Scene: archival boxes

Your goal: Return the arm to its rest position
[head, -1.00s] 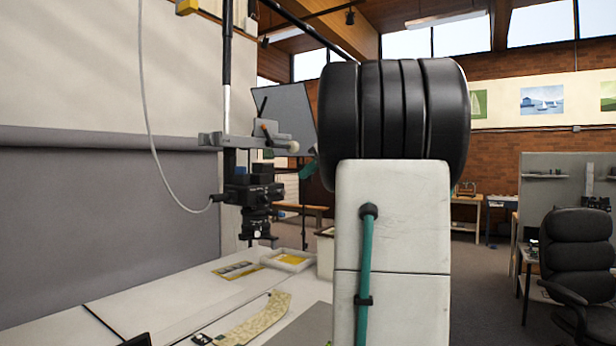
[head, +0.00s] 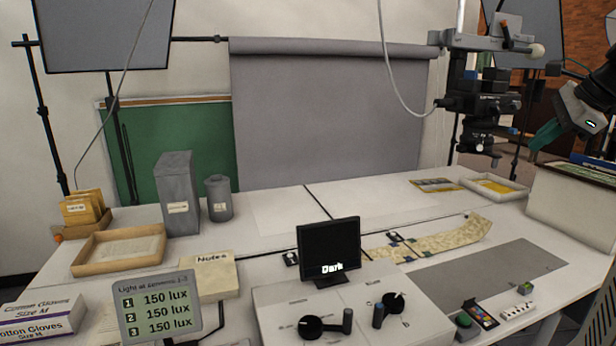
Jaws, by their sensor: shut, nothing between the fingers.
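My gripper (head: 543,135) shows at the right edge of the head view, with teal fingers pointing left and down. It is shut with nothing in it. It hangs in the air at the right of the copy stand camera (head: 480,105), above the table's far right part. Part of my dark arm shows behind it at the picture's edge; the rest of the arm is out of view.
Below my gripper stands a pale archival box (head: 570,210), with a yellow-lined tray (head: 522,190) left of it. A curled map strip (head: 440,240), a small monitor (head: 329,250) and a control panel (head: 270,310) occupy the table. A grey mat (head: 490,270) lies bare at the right.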

